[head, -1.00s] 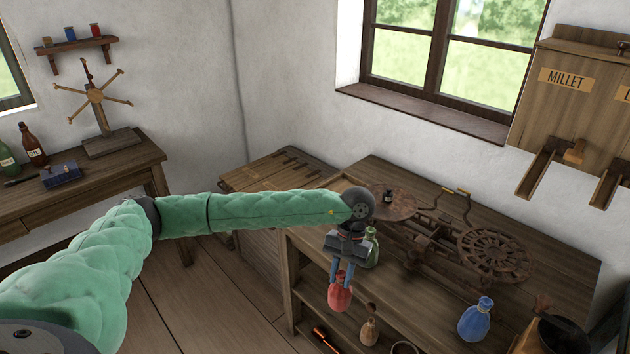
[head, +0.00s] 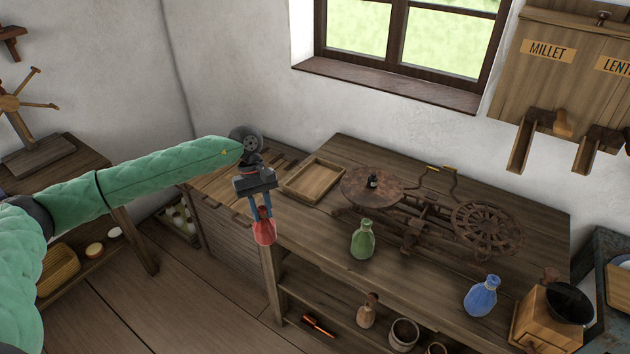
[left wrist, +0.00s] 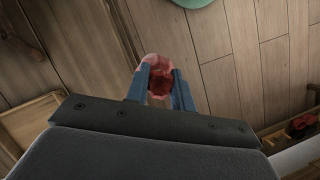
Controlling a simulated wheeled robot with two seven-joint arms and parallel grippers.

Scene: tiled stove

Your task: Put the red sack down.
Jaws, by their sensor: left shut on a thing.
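The small red sack (head: 264,230) hangs from my left gripper (head: 261,208) in the head view, near the left front corner of the workbench. The blue fingers are shut on its upper part. In the left wrist view the red sack (left wrist: 158,76) sits between the two fingers (left wrist: 160,88), with wooden planks behind it. The head view does not clearly tell whether the sack touches the bench edge. My right gripper is in neither view.
Bare bench top lies between tray and green sack. Pots stand on the lower shelf.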

